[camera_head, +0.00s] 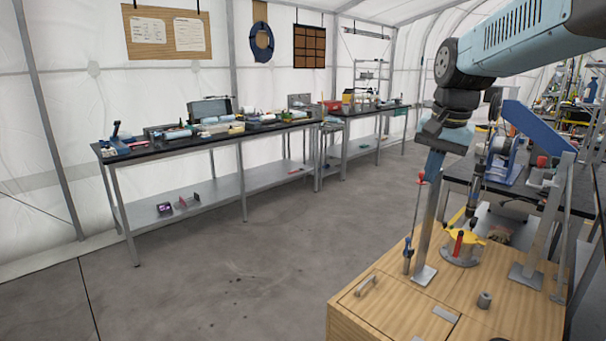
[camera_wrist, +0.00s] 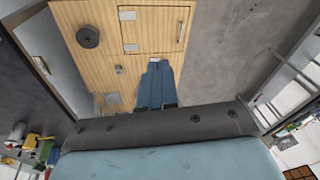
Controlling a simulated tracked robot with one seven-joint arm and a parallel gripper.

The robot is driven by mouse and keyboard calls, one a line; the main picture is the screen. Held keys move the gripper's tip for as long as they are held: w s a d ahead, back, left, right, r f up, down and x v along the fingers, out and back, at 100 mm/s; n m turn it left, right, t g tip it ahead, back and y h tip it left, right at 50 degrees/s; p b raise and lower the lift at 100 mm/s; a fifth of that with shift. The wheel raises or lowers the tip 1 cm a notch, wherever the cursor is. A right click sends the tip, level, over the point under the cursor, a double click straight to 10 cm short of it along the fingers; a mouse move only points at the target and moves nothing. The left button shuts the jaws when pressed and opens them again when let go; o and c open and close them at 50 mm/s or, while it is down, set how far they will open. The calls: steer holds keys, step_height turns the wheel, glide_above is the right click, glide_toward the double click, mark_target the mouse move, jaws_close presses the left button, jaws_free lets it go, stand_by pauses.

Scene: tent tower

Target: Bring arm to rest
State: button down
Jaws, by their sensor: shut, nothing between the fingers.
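My arm (camera_head: 530,38) reaches in from the upper right in the head view. Its dark wrist joints (camera_head: 447,118) hang above the left part of a wooden-topped cabinet (camera_head: 400,315). In the wrist view my gripper (camera_wrist: 158,66) shows as two blue fingers side by side, shut, with nothing held. It points over the cabinet top (camera_wrist: 100,45), apart from the loose things there. In the head view the fingertips are hard to tell from the metal post below the wrist.
On the cabinet stand a yellow-topped round fixture (camera_head: 462,250), a small grey cylinder (camera_head: 484,299), a red-topped tool (camera_head: 421,190) and metal posts (camera_head: 430,225). A cluttered bench (camera_head: 560,195) is at right. Long black-topped benches (camera_head: 230,135) line the back wall. The floor (camera_head: 240,260) between is clear.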

steer(key=s+a+f+n+t, duration=0.1)
steer(key=s+f+n, duration=0.1)
steer(key=s, duration=0.5)
steer(key=s+a+f+n+t, duration=0.1)
steer(key=s+f+n+t, duration=0.1)
steer(key=s, duration=0.6)
steer(key=shift+s+a+f+n, duration=0.3)
steer(key=shift+f+n, duration=0.3)
steer(key=shift+n, duration=0.6)
